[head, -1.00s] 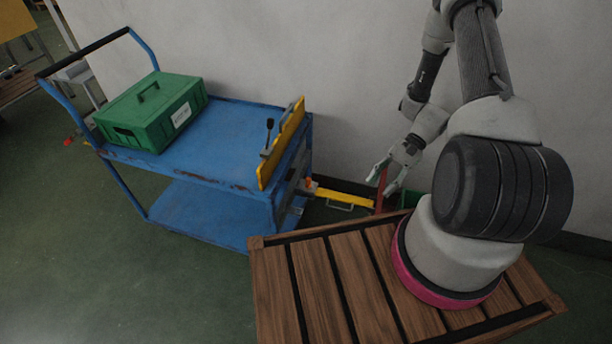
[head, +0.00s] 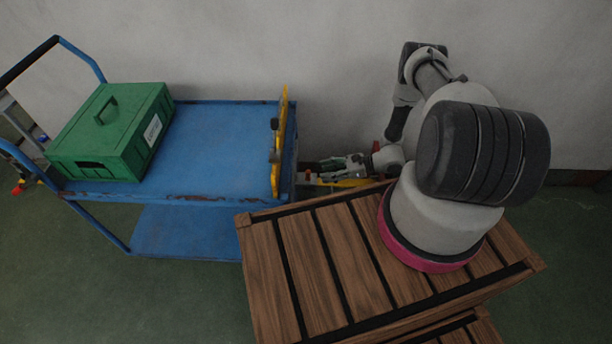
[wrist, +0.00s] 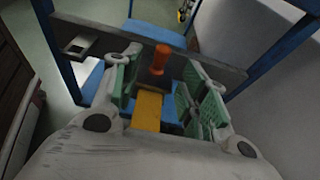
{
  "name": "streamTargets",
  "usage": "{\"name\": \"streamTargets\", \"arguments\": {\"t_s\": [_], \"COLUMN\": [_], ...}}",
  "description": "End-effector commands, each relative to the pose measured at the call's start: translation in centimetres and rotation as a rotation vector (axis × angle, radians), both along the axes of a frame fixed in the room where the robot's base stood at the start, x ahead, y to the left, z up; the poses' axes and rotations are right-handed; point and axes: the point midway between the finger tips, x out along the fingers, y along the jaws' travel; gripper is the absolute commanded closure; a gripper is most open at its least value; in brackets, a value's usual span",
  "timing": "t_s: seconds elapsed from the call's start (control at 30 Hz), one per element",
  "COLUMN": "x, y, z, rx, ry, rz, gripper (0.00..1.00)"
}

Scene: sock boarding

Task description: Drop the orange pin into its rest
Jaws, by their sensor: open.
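The orange pin (wrist: 160,60) stands upright in the wrist view, with its wider head up, at a grey metal plate (wrist: 205,65) beside the yellow bar (wrist: 147,108). My gripper (wrist: 160,78) is open, with green pads on either side of the pin and a gap to each side. Its lower end is hidden, so I cannot tell how deep it sits. In the head view my gripper (head: 335,165) is low beside the cart's right end.
The blue cart (head: 215,150) carries a green box (head: 115,130) and an upright yellow board (head: 279,140) at its right edge. A slatted wooden crate (head: 310,265) stands in front, below my arm. The wall is close behind.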

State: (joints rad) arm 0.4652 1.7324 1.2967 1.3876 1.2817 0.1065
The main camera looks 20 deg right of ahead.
Motion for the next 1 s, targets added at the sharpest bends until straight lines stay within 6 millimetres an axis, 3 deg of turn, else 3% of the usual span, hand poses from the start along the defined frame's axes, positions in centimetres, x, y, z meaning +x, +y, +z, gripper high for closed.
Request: {"name": "streamTargets", "arguments": {"t_s": [0.5,0.83,1.0], "x": [2.2,2.5,2.5], "y": [6.4,7.1,7.0], "z": [-1.5,-1.7,-1.7], "rx": [0.01,0.01,0.01], "ry": [0.006,0.006,0.006], "rz": [0.001,-0.001,-0.001], "gripper": [0.56,0.56,0.87]}}
